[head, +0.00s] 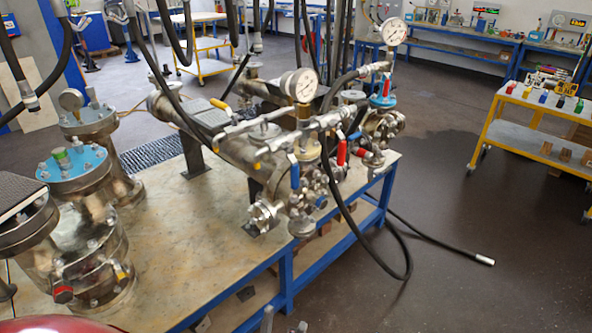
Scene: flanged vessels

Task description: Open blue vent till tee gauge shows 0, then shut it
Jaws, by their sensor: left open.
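A blue lever handle (295,172) stands upright on the near end of the pipe assembly on the bench. A round white dial gauge (300,84) sits on a brass fitting above the near assembly. Another white dial gauge (394,31) stands higher behind it. Their needles are too small to read, and I cannot tell which is the tee gauge. My left gripper (284,321) shows only its grey tips at the bottom edge, open, in front of the bench and well below the handles. My right gripper is not visible.
Red levers (341,152) sit right of the near blue one. A black hose (408,250) loops past the front of the blue-framed bench (285,275) onto the floor. Flanged vessels (85,180) crowd the left. A yellow trolley (540,125) stands right, with clear floor between.

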